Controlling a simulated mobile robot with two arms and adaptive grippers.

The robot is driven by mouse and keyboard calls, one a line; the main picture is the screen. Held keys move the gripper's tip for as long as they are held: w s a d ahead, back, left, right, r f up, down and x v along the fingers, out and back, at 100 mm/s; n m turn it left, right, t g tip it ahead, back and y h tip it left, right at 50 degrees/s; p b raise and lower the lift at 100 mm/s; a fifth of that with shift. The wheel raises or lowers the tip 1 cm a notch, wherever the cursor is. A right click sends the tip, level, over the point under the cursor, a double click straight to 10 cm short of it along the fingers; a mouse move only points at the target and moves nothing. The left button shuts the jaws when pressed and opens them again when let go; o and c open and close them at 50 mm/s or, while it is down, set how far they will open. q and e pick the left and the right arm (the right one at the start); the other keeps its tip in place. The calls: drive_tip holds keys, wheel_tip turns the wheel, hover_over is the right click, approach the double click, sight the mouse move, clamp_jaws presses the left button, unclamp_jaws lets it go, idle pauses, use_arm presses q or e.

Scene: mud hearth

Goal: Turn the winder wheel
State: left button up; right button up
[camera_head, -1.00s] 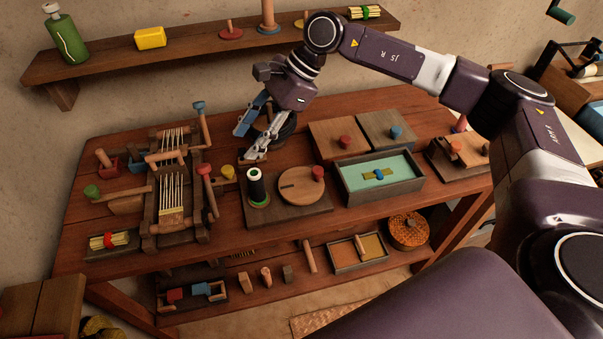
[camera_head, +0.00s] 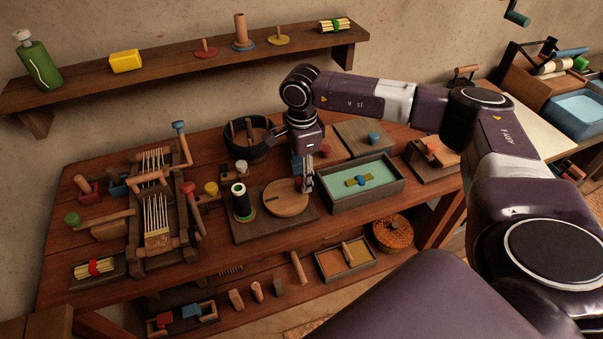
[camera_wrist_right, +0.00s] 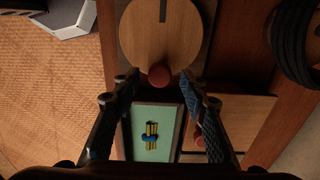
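My right gripper (camera_head: 304,184) points down at the wheel's right side and hides the knob in the head view. In the wrist view its two fingers (camera_wrist_right: 159,78) are spread on either side of the knob, with gaps visible; whether they touch it cannot be told. My left gripper is not in view.
A tray with a green bed (camera_head: 365,182) stands just right of the gripper. Lidded boxes (camera_head: 358,138) and a black bowl (camera_head: 250,137) lie behind. A small loom (camera_head: 158,205) stands to the left. A shelf (camera_head: 190,72) hangs above.

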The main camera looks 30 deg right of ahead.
drive_tip(key=shift+f, duration=0.25)
drive_tip(key=shift+c, duration=0.4)
clamp_jaws()
